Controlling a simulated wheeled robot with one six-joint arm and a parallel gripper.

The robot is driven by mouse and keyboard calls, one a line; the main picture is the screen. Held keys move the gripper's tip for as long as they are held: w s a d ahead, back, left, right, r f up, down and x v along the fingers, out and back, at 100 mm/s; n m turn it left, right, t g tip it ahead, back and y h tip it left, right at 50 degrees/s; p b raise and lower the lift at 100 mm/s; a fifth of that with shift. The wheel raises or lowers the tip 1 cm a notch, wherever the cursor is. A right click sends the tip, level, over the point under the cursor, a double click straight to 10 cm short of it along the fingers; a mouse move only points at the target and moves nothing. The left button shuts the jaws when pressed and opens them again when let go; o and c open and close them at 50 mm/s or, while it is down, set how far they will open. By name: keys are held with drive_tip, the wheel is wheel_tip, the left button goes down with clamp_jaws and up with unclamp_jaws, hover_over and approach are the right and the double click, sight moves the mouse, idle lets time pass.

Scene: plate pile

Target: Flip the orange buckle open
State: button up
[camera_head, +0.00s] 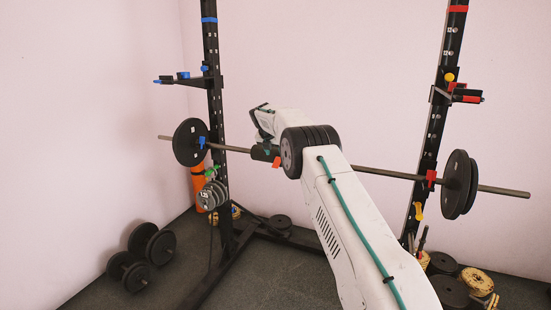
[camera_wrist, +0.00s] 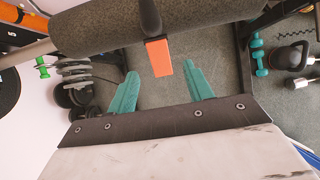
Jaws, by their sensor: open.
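The orange buckle (camera_wrist: 160,57) hangs as a flat tab from a black strap around the dark padded sleeve (camera_wrist: 110,29) on the bar. In the head view the buckle (camera_head: 276,162) shows as a small orange patch beside my wrist. My gripper (camera_wrist: 161,82) has two teal fingers spread apart, one on each side of the buckle's lower end in the wrist view. They hold nothing, and I cannot tell how far the buckle lies beyond them. In the head view my arm hides most of the gripper and the sleeve.
The barbell (camera_head: 385,173) spans two black rack uprights, with plates (camera_head: 189,142) at its ends. Small grey plates (camera_head: 212,195) hang on the left upright. Dumbbells (camera_head: 152,243) lie on the floor at left. A kettlebell (camera_wrist: 292,56) stands below at right in the wrist view.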

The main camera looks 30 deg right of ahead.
drive_tip(key=v, duration=0.2)
drive_tip(key=shift+s+a+r, duration=0.1)
drive_tip(key=shift+s+r, duration=0.05)
drive_tip(key=shift+r, duration=0.1)
